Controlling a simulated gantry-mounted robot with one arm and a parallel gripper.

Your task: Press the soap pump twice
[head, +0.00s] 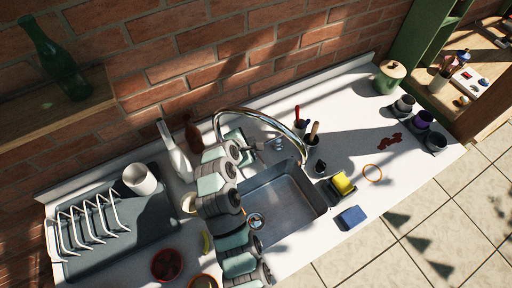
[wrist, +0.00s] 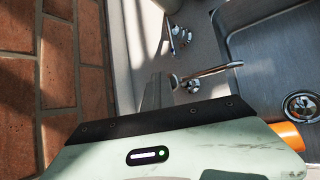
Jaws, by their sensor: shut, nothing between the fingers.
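I cannot clearly single out a soap pump. In the wrist view, a chrome fixture with a thin spout (wrist: 207,74) stands at the sink's edge; I cannot tell whether it is the pump or part of the tap. In the head view, a brown bottle-like shape (head: 194,138) stands by the wall, partly behind my arm, and its top is unclear. My gripper (wrist: 153,90) is shut and empty, its grey fingers just left of the chrome fixture in the picture, with no clear contact. In the head view my arm hides the gripper's tips.
The sink (head: 285,205) lies right of my arm, with an arched tap (head: 262,117) over it. A white bottle (head: 174,153) and a dish rack (head: 85,225) are to the left. A yellow-black item (head: 341,186) and a blue sponge (head: 350,217) lie right of the sink.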

